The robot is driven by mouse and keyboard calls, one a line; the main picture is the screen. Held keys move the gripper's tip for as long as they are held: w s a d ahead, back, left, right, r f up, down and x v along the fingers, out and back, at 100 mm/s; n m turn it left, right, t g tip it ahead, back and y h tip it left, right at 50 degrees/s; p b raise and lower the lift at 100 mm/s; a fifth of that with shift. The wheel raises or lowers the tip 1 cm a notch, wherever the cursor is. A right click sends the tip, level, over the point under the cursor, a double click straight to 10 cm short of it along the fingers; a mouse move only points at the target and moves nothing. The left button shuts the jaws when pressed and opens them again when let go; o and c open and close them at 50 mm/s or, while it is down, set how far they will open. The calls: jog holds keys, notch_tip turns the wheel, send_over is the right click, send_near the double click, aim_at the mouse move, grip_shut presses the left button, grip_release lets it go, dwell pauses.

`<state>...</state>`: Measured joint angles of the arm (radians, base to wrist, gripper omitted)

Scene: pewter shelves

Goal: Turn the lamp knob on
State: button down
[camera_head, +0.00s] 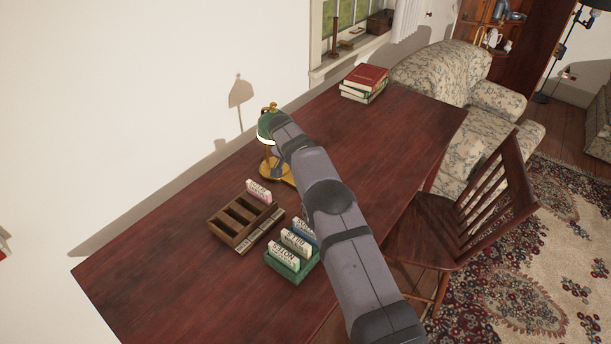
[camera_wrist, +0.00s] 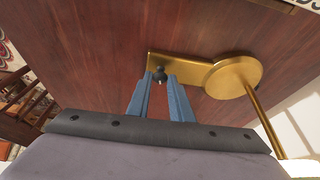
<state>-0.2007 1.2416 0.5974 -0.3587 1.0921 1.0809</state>
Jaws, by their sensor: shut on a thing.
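The lamp has a green shade (camera_head: 265,128) and a brass base (camera_head: 270,171). It stands on the desk near the wall, partly hidden behind my arm in the head view. In the wrist view the flat brass base (camera_wrist: 240,76) carries a slanting brass stem and a plate reaching left. The small dark lamp knob (camera_wrist: 159,73) sits on that plate. My gripper (camera_wrist: 161,80) has its two blue fingers shut on the knob, one on each side. The knob is hidden in the head view. The shade's lower edge looks pale; I cannot tell whether the lamp is lit.
A wooden compartment tray (camera_head: 228,235) and a green card box (camera_head: 294,273) stand on the desk left of my arm. Stacked books (camera_head: 366,79) lie at the far end. A wooden chair (camera_head: 480,205) stands at the right side. The desk's near left is clear.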

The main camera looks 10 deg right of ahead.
jog(key=shift+m, duration=0.3)
dwell(0.4)
jog(key=c, duration=1.6)
grip_release()
jog(key=shift+r, duration=0.1)
jog(key=shift+b+v, duration=0.75)
jog(key=shift+v, duration=2.85)
